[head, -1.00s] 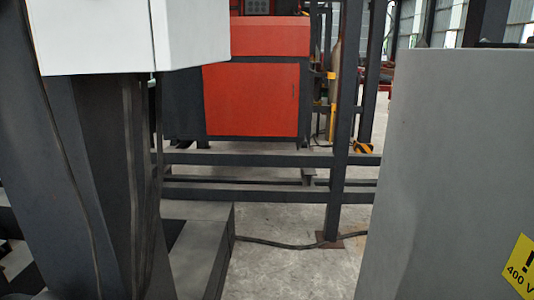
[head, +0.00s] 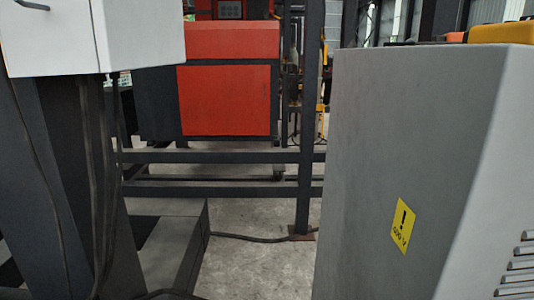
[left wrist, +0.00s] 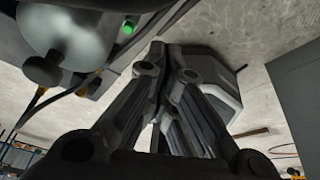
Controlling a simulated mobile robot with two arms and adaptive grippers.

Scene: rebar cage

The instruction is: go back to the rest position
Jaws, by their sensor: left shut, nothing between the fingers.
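My left gripper (left wrist: 168,62) shows in the left wrist view. Its dark fingers are together, with nothing held between them. Concrete floor shows behind it. Neither gripper is in the head view, and my right gripper is in no view.
A grey cabinet (head: 400,150) with a yellow warning label (head: 400,226) stands close on the right. A white box (head: 90,35) on a dark column is close on the left. Dark rails (head: 240,157) cross ahead, before a red machine (head: 226,100). Bare floor (head: 250,265) lies between, with a cable across it.

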